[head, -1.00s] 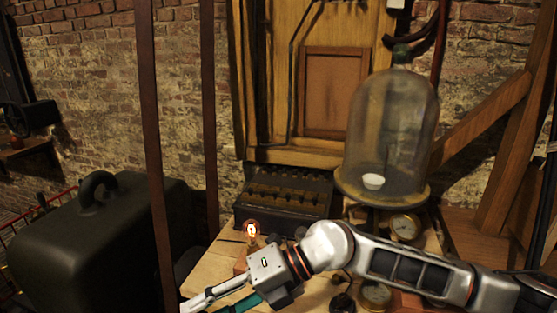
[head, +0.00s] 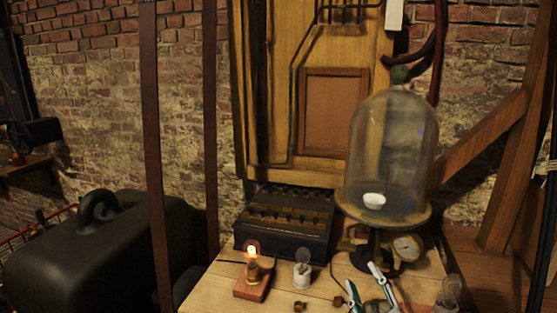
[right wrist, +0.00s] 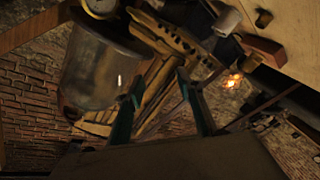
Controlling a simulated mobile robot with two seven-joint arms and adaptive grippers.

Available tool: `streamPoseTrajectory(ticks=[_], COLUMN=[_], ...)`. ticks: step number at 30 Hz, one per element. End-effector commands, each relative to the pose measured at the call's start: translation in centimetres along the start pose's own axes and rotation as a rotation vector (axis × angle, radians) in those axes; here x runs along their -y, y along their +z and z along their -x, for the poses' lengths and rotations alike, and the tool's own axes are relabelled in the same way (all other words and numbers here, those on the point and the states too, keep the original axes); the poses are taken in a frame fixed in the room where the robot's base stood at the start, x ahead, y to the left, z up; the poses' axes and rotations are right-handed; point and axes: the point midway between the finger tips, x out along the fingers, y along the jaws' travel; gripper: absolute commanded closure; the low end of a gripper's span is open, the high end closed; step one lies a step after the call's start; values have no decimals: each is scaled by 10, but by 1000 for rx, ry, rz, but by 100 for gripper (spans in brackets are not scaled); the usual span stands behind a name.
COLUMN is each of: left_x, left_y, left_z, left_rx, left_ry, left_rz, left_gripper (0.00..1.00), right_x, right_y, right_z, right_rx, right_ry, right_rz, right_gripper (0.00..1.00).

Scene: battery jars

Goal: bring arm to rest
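My right gripper (head: 361,275) shows at the bottom right of the head view, over the front of the wooden table. Its two fingers point up and stand apart. In the right wrist view the same gripper (right wrist: 160,80) is open, with nothing between its teal-edged fingers. The rest of the right arm is out of the head view. My left gripper is not in view.
A glass bell jar (head: 392,150) stands on a round stand, with a pressure gauge (head: 407,247) below. A lit bulb (head: 253,251), an unlit bulb (head: 302,270) and a dark battery box (head: 285,222) are on the table (head: 215,284). A dark case (head: 95,250) is at left.

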Motion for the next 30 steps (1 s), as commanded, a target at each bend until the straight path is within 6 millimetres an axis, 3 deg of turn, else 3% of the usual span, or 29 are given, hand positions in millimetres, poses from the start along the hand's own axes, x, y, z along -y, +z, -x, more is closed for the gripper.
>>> streamPoseTrajectory(ticks=[1,6,12,24,30], left_x=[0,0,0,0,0], left_y=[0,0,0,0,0], left_z=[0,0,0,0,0], left_rx=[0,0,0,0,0], left_ry=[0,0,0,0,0], left_rz=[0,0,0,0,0], left_gripper=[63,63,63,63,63], right_x=[4,15,22,27,62], right_y=[35,134,200,268,268], right_z=[13,64,120,209,194], right_rx=[102,404,623,889,814], right_ry=[-23,-110,-197,-333,-362], right_rz=[-3,17,51,113,39], right_gripper=[63,63,63,63,63])
